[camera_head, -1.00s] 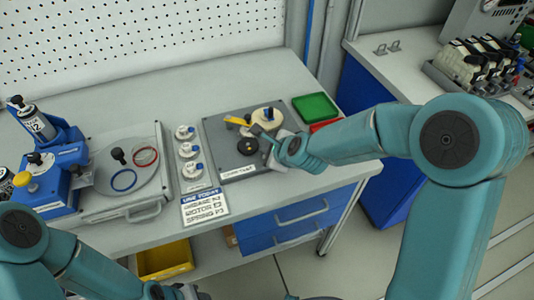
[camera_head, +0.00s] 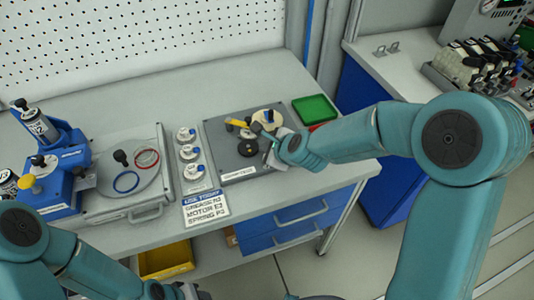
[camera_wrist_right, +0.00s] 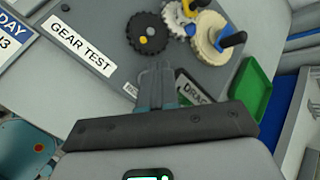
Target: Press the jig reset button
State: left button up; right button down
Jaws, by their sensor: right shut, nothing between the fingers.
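The jig is a grey plate labelled GEAR TEST (camera_wrist_right: 82,46); in the head view the jig plate (camera_head: 215,135) lies on the bench. I cannot make out the reset button. My left gripper (camera_head: 188,292) is only partly in view at the bottom edge.
A green tray (camera_head: 314,108) and a red tray (camera_head: 318,126) lie right of the jig. Left are several small knobbed parts (camera_head: 187,152), a round fixture (camera_head: 130,172) and a blue press (camera_head: 55,190). A printed sign (camera_head: 205,207) sits at the front edge.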

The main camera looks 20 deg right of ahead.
notch_tip(320, 180, up, 5)
jog(key=p, duration=0.4)
jog(key=shift+r+p, duration=0.1)
jog(key=shift+p, duration=0.2)
dwell(0.7)
